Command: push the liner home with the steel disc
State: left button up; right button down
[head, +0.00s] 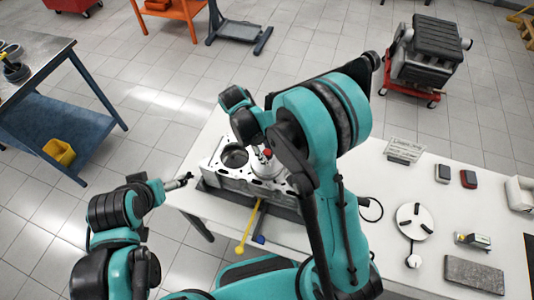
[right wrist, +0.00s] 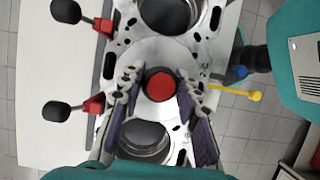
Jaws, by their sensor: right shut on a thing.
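The steel disc (right wrist: 125,65), with a red knob (right wrist: 160,86) at its centre, lies over a middle bore of the engine block (head: 225,180). The red knob also shows in the head view (head: 267,153). My right gripper (right wrist: 160,88) is over the disc, its fingers on either side of the knob, shut on the disc's handle. Open bores lie on both sides of the disc (right wrist: 145,140). The liner cannot be made out; the disc hides whatever is beneath.
Red clamps with black knobs (right wrist: 95,105) stand along the block's side. A yellow-ended rod (head: 243,245) sticks out at the front.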

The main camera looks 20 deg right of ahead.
jog(key=c, duration=1)
grip_release()
jog(key=v, duration=1.2)
jog(key=s+d+f+m+t+y+b, duration=0.1)
jog(key=s+d+f+m+t+b, duration=0.1)
jog(key=s+f+m+t+b, duration=0.1)
jog(key=s+d+f+m+t+y+b, duration=0.1)
jog(key=s+d+f+m+t+b, duration=0.2)
jog(key=s+b, duration=0.2)
jog(key=s+d+f+m+t+y+b, duration=0.1)
jog(key=s+d+f+m+t+b, duration=0.1)
jog(key=b, duration=0.4)
jog(key=shift+s+d+f+m+t+y, duration=0.2)
jog(key=shift+s+d+f+m, duration=0.15)
jog(key=shift+s+m, duration=0.25)
jog(key=shift+s+d+f+m+t+y, duration=0.2)
jog(key=shift+s+d+f+m, duration=0.1)
jog(key=shift+s+f+m, duration=0.25)
jog(key=shift+s+d+f+m+t+b, duration=0.15)
jog(key=shift+s+f+m+t+b, duration=0.2)
jog(key=shift+m+t, duration=0.15)
